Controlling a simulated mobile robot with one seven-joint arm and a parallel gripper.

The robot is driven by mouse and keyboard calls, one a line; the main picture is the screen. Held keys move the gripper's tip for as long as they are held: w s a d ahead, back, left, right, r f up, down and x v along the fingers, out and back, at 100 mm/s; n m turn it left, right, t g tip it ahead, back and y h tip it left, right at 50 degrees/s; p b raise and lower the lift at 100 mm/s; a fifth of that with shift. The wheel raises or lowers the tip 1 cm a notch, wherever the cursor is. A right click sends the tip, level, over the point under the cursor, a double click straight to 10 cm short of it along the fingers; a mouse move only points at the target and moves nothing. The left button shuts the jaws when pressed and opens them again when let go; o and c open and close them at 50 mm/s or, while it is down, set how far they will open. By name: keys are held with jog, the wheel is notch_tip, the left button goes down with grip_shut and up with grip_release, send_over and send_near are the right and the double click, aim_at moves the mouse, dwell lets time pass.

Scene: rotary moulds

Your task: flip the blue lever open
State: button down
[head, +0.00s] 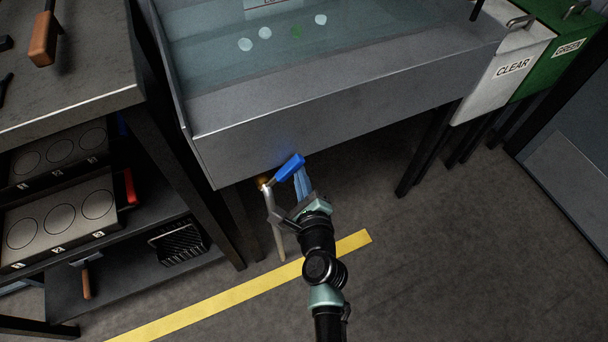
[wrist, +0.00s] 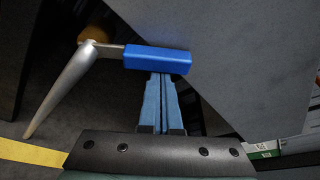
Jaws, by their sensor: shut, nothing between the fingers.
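The blue lever (head: 289,167) sits on a metal valve and pipe (head: 273,212) under the front of the grey water tank (head: 330,125). In the wrist view the lever (wrist: 157,59) lies roughly level, pointing right from the valve, with the grey pipe (wrist: 62,88) slanting down to the left. My gripper (head: 300,172) is shut, with its blue fingers together and empty. In the wrist view the fingertips (wrist: 161,77) are right at the lower edge of the lever; I cannot tell whether they touch it.
A white CLEAR bin (head: 505,75) and a green GREEN bin (head: 560,45) stand right of the tank. A shelf with numbered moulds (head: 60,220) is at left. A yellow line (head: 230,295) crosses the floor. Open floor lies at lower right.

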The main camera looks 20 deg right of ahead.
aim_at(272, 160)
jog(key=a+r+n, duration=0.1)
jog(key=n, duration=0.1)
jog(key=a+r+n+t+h, duration=0.1)
jog(key=shift+a+r+n, duration=0.25)
jog(key=shift+a+n, duration=0.05)
jog(key=shift+n, duration=0.1)
jog(key=shift+s+a+r+n+t+h, duration=0.1)
jog(key=shift+a+r+n+t+h, duration=0.15)
jog(key=shift+a+n, duration=0.4)
jog(key=shift+w+a+r+n+t+h, duration=0.15)
jog(key=shift+a+n+t, duration=0.2)
jog(key=shift+n, duration=0.45)
jog(key=shift+s+a+r+n+t+h, duration=0.2)
jog(key=shift+a+n, duration=0.35)
jog(key=shift+n, duration=0.2)
jog(key=shift+a, duration=0.1)
